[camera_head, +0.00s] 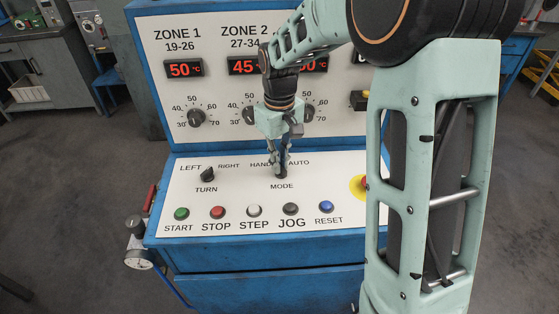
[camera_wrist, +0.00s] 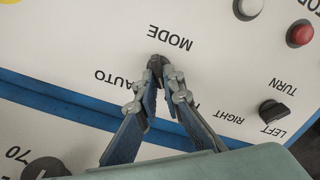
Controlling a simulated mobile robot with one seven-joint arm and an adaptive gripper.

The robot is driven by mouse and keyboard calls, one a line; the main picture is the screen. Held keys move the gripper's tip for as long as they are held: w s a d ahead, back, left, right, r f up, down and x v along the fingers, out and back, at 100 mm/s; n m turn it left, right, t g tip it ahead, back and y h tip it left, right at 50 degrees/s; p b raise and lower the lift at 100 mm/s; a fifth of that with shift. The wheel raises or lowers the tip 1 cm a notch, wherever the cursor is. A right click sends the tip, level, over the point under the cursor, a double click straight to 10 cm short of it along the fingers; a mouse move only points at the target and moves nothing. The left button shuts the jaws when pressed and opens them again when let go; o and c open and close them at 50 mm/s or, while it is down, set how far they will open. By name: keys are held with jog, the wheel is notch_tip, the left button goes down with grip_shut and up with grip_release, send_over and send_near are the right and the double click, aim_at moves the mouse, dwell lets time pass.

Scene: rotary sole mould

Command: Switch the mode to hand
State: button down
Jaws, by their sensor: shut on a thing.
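The MODE knob (camera_head: 281,172) is a small black rotary switch on the white sloping panel, between the HAND and AUTO labels above and the word MODE below. My gripper (camera_head: 281,163) reaches down from above, with its fingers shut on the knob. In the wrist view the fingertips (camera_wrist: 158,74) close on both sides of the dark knob (camera_wrist: 155,62). The fingers hide most of the knob and part of the HAND label, so I cannot tell which way its pointer faces.
The black TURN knob (camera_head: 207,174) stands to the left. A row of buttons lies below, including green START (camera_head: 181,213) and blue RESET (camera_head: 326,207). A red and yellow button (camera_head: 361,187) is partly behind my arm. Zone dials (camera_head: 196,117) and displays are above.

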jog(key=c, duration=2.1)
grip_release()
jog(key=shift+r, duration=0.1)
notch_tip(320, 180, up, 12)
jog(key=shift+f, duration=0.1)
